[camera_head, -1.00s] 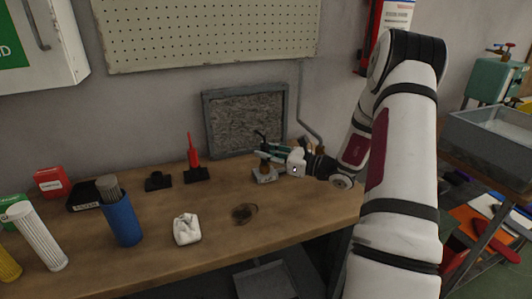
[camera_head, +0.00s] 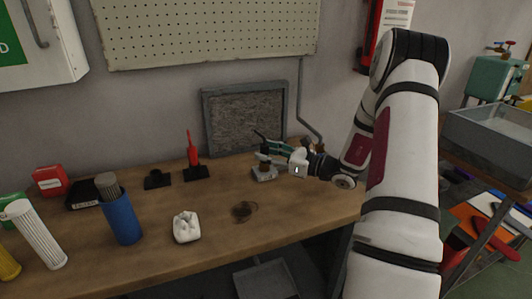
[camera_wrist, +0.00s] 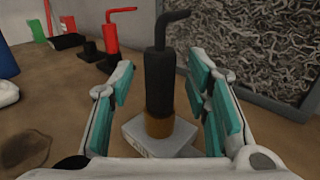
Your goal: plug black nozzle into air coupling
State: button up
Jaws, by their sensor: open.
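The black nozzle (camera_wrist: 160,85), a dark cylinder with a bent thin tip, stands upright in the wrist view. Its lower end sits in the brass air coupling (camera_wrist: 159,125) on a pale grey block (camera_wrist: 145,142). I cannot tell how deep it is seated. My gripper (camera_wrist: 161,78) is open, with a teal-padded finger on each side of the nozzle and visible gaps between. In the head view the nozzle (camera_head: 261,136) is small and partly hidden by my gripper (camera_head: 270,152), above the grey block (camera_head: 264,174).
A red nozzle (camera_head: 192,152) stands on a black holder (camera_head: 197,174), with an empty black holder (camera_head: 157,180) to its left. A framed grey panel (camera_head: 244,122) leans behind the coupling. A white crumpled item (camera_head: 187,228) and a blue cup (camera_head: 122,219) are nearer the front.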

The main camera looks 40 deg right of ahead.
jog(key=v, duration=1.1)
jog(key=shift+s+d, duration=0.1)
jog(key=shift+r, duration=0.1)
